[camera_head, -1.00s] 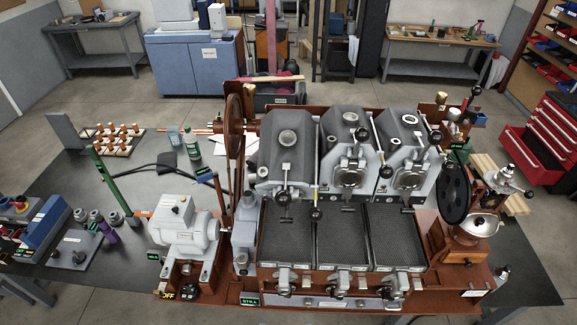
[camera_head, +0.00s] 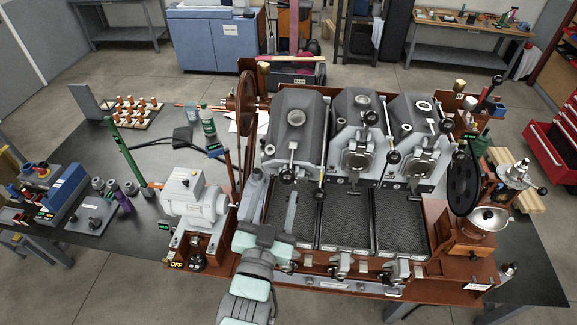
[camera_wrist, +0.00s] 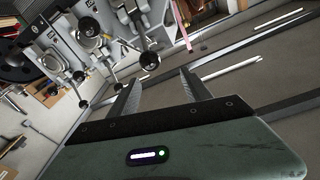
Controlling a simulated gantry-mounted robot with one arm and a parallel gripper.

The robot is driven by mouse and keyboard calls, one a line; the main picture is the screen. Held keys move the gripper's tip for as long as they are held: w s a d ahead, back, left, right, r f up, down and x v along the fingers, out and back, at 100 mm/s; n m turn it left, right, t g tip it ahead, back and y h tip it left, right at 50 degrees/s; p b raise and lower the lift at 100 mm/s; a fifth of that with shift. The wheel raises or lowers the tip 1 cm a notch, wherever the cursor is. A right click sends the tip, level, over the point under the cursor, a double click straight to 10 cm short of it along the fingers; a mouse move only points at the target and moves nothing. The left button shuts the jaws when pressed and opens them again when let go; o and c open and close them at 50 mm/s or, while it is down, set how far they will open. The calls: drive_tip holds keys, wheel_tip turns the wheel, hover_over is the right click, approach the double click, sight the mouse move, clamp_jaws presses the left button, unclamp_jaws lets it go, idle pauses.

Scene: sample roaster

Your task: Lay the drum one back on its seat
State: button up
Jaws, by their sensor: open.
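Three grey roaster drums stand in a row on the brown machine in the head view. The left drum (camera_head: 297,125) is tipped forward, its round front face hidden, unlike the middle drum (camera_head: 357,125) and right drum (camera_head: 413,140). A black-knobbed lever (camera_head: 292,155) shows at its front. My gripper (camera_head: 291,200) reaches in from the bottom, over the left cooling tray and in front of the left drum. In the wrist view my gripper (camera_wrist: 160,88) is open, with nothing between its two fingers. Black-knobbed levers (camera_wrist: 149,60) show just beyond them. The drum's seat is hidden.
Mesh cooling trays (camera_head: 347,222) lie in front of the drums. A grey motor (camera_head: 195,203) stands left of my arm, and a large brown wheel (camera_head: 247,105) stands left of the drums. A black wheel (camera_head: 463,185) is at the right. Several levers crowd the drum fronts.

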drive_tip(key=shift+s+d+f+m+g, duration=0.1)
drive_tip(key=shift+d+f+m+g, duration=0.2)
drive_tip(key=shift+d+f+g, duration=0.3)
drive_tip(key=w+b, duration=0.1)
drive_tip(key=b, duration=0.2)
drive_tip(key=shift+w+f, duration=0.2)
drive_tip(key=shift+f, duration=0.2)
hover_over(290, 167)
drive_tip(key=d+v, duration=0.1)
drive_tip(key=v, duration=0.3)
drive_tip(key=shift+s+a+r, duration=0.1)
drive_tip(key=shift+s+r, duration=0.25)
drive_tip(key=shift+c, duration=0.6)
clamp_jaws()
